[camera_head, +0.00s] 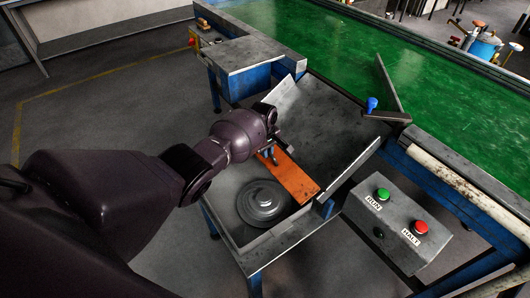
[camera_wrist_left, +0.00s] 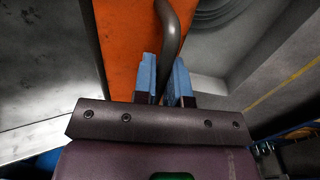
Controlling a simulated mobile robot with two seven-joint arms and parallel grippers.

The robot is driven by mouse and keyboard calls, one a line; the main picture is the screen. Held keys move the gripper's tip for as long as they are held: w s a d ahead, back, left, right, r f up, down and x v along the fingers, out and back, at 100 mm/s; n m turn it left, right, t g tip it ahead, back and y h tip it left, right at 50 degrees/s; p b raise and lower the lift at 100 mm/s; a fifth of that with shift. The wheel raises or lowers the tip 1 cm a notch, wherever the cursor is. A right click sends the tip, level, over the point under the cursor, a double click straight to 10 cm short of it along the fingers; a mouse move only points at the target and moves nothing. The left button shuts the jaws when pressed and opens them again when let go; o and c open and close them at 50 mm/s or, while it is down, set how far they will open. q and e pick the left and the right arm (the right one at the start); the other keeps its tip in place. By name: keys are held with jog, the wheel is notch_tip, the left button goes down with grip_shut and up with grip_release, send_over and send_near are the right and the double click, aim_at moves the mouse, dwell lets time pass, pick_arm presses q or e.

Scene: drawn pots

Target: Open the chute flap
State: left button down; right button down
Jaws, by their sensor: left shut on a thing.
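The chute flap is an orange plate (camera_head: 292,179) at the lower end of the grey metal chute (camera_head: 325,125). In the head view my left gripper (camera_head: 270,155) is at the flap's upper left end. In the left wrist view the orange flap (camera_wrist_left: 130,40) fills the upper middle, and a dark bent handle (camera_wrist_left: 172,40) runs down between the blue fingertips of my left gripper (camera_wrist_left: 165,82). The gripper is shut on this handle. Part of the flap is hidden behind my gripper and the handle. My right gripper is not in view.
A grey tray (camera_head: 222,180) holding a round grey lidded thing (camera_head: 262,203) lies below the flap. A control box (camera_head: 398,222) with a green and a red button stands right of it. A green conveyor belt (camera_head: 440,100) runs behind. A blue-knobbed lever (camera_head: 372,105) sits at the belt's edge.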

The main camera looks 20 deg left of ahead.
pick_arm(q)
jog(key=shift+w+d+r+g+y+b, duration=0.15)
jog(key=shift+w+r+g+y+b, duration=0.15)
jog(key=shift+g+b, duration=0.3)
jog(key=shift+w+d+r+g+y+b, duration=0.1)
jog(key=shift+r+g+y+b, duration=0.1)
jog(key=shift+g+y+b, duration=0.3)
jog(key=shift+w+d+r+g+b, duration=0.15)
jog(key=shift+r+g+b, duration=0.3)
jog(key=shift+b, duration=0.35)
jog(key=shift+y, duration=0.3)
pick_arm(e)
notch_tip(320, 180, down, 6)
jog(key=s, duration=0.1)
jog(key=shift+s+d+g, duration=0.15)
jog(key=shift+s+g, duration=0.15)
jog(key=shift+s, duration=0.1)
pick_arm(q)
jog(key=shift+r, duration=0.1)
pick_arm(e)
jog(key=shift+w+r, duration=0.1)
pick_arm(q)
jog(key=shift+w+r, duration=0.1)
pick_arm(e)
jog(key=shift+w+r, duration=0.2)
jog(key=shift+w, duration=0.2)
